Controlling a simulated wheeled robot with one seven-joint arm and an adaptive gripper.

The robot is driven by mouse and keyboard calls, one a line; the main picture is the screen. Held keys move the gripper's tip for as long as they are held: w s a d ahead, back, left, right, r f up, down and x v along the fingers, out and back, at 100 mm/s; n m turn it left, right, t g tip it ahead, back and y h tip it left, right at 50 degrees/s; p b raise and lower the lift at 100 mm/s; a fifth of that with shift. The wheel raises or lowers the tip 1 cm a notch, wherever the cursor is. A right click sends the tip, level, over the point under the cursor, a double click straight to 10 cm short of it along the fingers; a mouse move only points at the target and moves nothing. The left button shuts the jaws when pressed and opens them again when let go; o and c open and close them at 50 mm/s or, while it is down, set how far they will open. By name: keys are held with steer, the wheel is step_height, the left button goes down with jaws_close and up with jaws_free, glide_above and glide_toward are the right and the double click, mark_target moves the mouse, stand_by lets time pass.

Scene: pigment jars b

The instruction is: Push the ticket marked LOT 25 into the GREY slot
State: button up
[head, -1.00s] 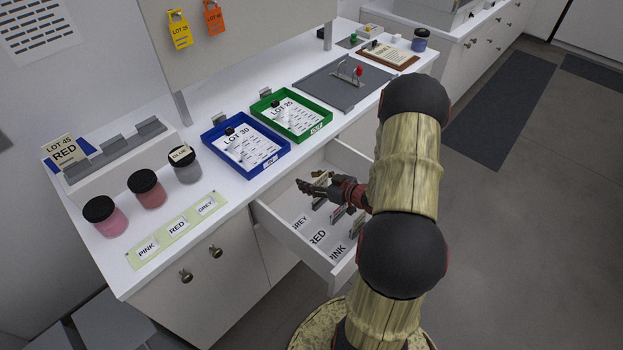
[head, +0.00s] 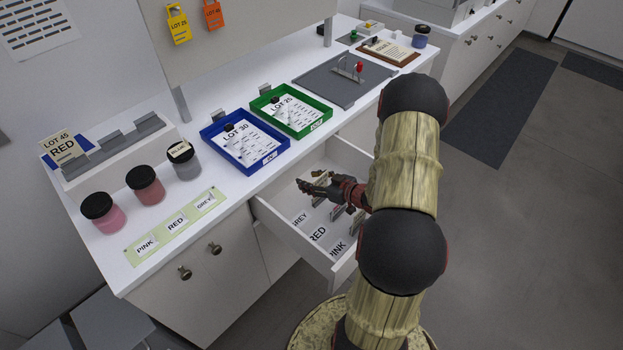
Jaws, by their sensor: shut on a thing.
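My gripper (head: 308,187) is inside the open drawer (head: 292,232), pointing left, above the row marked GREY (head: 299,219). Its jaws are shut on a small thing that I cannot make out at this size. The GREY slot itself is mostly hidden by my gripper. The RED (head: 318,233) and PINK (head: 338,249) labels lie nearer the drawer front, with small dark holders behind them. A yellow tag that seems to read LOT 25 (head: 178,25) hangs on the back panel. A LOT 25 sheet (head: 283,112) lies in the green tray (head: 317,127).
The drawer's walls stand close around my gripper. On the counter are a blue tray (head: 270,163), several jars including a pink one (head: 101,214), a label strip (head: 160,239), a LOT 45 RED card (head: 61,149) and a grey board (head: 332,87). Open floor lies to the right.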

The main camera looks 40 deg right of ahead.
steer(key=shift+f, duration=0.3)
steer(key=shift+a+f+b, duration=0.1)
steer(key=shift+f+b, duration=0.3)
steer(key=shift+f, duration=0.15)
steer(key=shift+c, duration=0.3)
steer(key=shift+s, duration=0.1)
steer(key=o, duration=1)
steer(key=shift+a+f, duration=0.1)
steer(key=shift+f, duration=0.05)
steer(key=shift+c, duration=0.2)
step_height(320, 180, up, 6)
steer(key=p, duration=0.5)
steer(key=shift+r, duration=0.25)
